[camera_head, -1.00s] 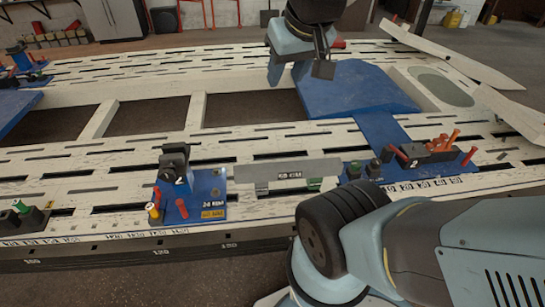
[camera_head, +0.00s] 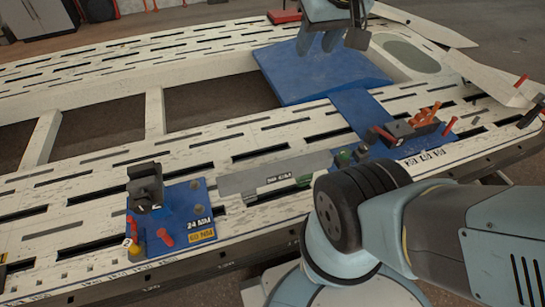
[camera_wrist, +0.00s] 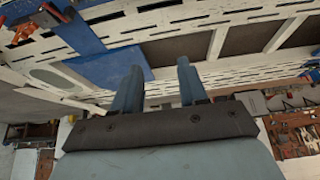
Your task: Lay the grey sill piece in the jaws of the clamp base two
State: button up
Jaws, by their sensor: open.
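The grey sill piece (camera_head: 275,172) is a long flat strip with a dark label. In the head view it lies on the slotted bench between two blue bases. Clamp base two (camera_head: 185,212) is the blue plate at its left, with a black clamp (camera_head: 146,188) marked 2 and labels reading 24 MM and 60 NM. The clamp's jaws look empty, though small in view. My gripper (camera_head: 330,42) hangs near a blue sheet, well beyond the sill piece. In the wrist view my gripper (camera_wrist: 157,88) has its two fingers apart with nothing between them.
Another blue base (camera_head: 400,140) with a black block and orange and red handles stands right of the sill piece. A blue sheet (camera_head: 318,72) covers part of the frame bench (camera_head: 75,195). Large openings lie behind the front rail. Pale panels (camera_head: 490,75) jut at the right.

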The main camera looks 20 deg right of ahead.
aim_at(276, 167)
jog(key=shift+o, duration=0.2)
